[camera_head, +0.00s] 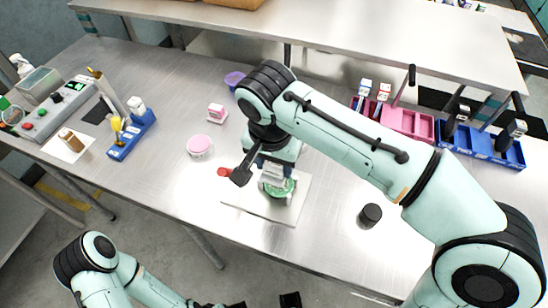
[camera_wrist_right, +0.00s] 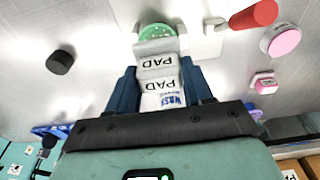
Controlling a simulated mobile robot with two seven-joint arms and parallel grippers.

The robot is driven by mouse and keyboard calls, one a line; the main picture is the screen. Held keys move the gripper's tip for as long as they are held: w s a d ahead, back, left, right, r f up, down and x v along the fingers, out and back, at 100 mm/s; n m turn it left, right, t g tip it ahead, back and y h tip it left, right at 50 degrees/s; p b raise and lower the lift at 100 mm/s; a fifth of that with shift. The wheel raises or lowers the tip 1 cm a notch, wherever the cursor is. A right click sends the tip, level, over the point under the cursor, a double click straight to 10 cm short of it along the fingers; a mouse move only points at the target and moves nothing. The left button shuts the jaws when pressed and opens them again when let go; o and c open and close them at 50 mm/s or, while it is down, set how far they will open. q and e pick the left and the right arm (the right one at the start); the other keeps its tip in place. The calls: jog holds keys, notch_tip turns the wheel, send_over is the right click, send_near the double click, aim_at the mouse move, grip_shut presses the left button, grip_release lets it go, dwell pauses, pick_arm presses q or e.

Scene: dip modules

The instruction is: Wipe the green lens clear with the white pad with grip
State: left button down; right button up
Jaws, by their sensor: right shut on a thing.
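The green lens (camera_head: 279,190) is a round disc on a white board (camera_head: 240,197) in the middle of the table. My right gripper (camera_head: 268,166) is just above it, shut on the white pad with grip (camera_head: 273,177).
A pink round container (camera_head: 199,146), a pink block (camera_head: 217,113) and a black cylinder (camera_head: 370,215) stand nearby. Pink bins (camera_head: 410,122) and blue bins (camera_head: 485,145) line the back right. The front right table is mostly clear.

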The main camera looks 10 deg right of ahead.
jog(key=shift+s+f+b, duration=0.1)
jog(key=shift+f+b, duration=0.25)
jog(key=shift+f, duration=0.25)
notch_tip(320, 180, down, 4)
jog(key=b, duration=0.4)
jog(key=shift+f, duration=0.15)
jog(key=shift+w+d+r+p, duration=0.25)
jog(key=shift+w+r+p, duration=0.05)
jog(key=shift+w+p, duration=0.1)
jog(key=shift+w+d+p, duration=0.45)
jog(key=shift+w+p, duration=0.05)
jog(key=shift+w, duration=0.15)
jog(key=shift+w+d+p, duration=0.35)
jog(key=shift+w+d, duration=0.1)
jog(key=shift+w, duration=0.25)
jog(key=shift+f+b, duration=0.45)
jog(key=shift+f, duration=0.3)
jog(key=shift+s+a, duration=0.1)
jog(key=shift+s, duration=0.1)
